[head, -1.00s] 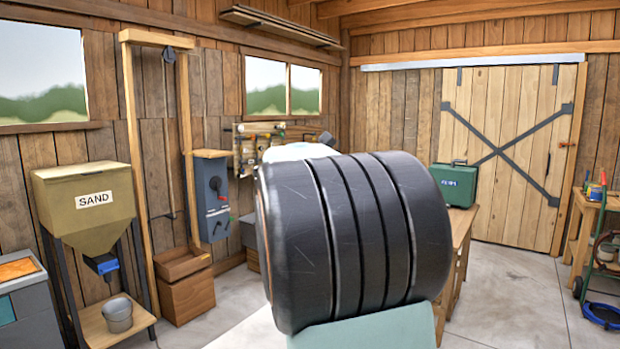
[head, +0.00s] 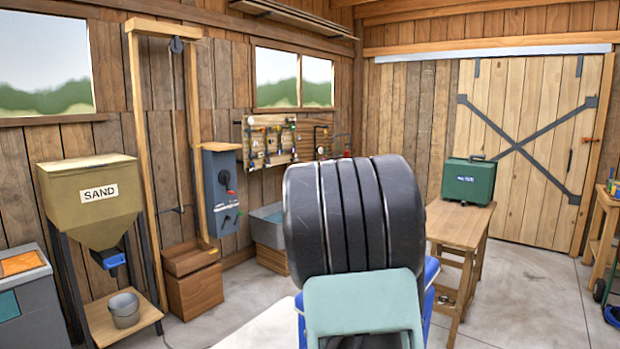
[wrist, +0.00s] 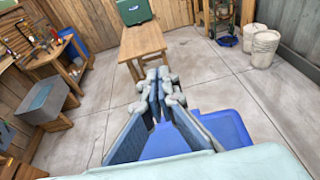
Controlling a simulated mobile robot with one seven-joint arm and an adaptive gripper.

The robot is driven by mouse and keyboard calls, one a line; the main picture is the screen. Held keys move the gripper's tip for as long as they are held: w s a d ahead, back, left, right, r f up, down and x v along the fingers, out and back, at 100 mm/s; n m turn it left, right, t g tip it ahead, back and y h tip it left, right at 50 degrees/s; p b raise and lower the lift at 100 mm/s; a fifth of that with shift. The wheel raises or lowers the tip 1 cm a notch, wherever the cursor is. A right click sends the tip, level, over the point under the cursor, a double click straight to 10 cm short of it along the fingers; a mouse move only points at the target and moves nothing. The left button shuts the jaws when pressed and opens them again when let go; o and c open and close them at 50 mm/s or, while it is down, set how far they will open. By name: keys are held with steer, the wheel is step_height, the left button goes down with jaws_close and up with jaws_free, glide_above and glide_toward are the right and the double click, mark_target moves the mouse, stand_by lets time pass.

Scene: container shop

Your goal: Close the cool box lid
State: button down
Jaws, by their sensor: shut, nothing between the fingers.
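I cannot pick out the cool box or its lid with certainty. In the wrist view a plain blue surface (wrist: 226,128) lies under and to the right of my gripper (wrist: 158,84). Blue edges (head: 432,272) also show beside my arm in the head view. I cannot tell whether this blue is the cool box or part of me. My gripper is shut and empty, with its fingers pointing toward the wooden table and the floor. In the head view my arm hides the gripper and much of what lies behind it.
A green case (head: 468,181) stands on a wooden table (head: 462,222). A grey-blue tub (head: 268,229) stands by the wall, near a tool board (head: 270,142). A sand hopper (head: 92,205) is at left. Concrete floor (head: 520,290) is clear right of the table.

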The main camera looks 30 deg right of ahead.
steer(key=d+f, duration=0.2)
steer(key=f, duration=0.3)
steer(key=w+d+f+y, duration=0.1)
steer(key=d+f, duration=0.1)
steer(key=f, duration=0.2)
steer(key=w+d+f+y+p, duration=0.1)
steer(key=d+f, duration=0.1)
steer(key=f, duration=0.3)
steer(key=shift+f+g, duration=0.3)
steer(key=shift+f, duration=0.05)
steer(key=shift+s+a+f+y, duration=0.1)
steer(key=shift+f+y, duration=0.2)
steer(key=shift+f, duration=0.7)
steer(key=shift+r+p, duration=0.4)
steer(key=shift+p, duration=0.05)
step_height(320, 180, up, 15)
steer(key=p, duration=0.5)
steer(key=shift+f, duration=0.2)
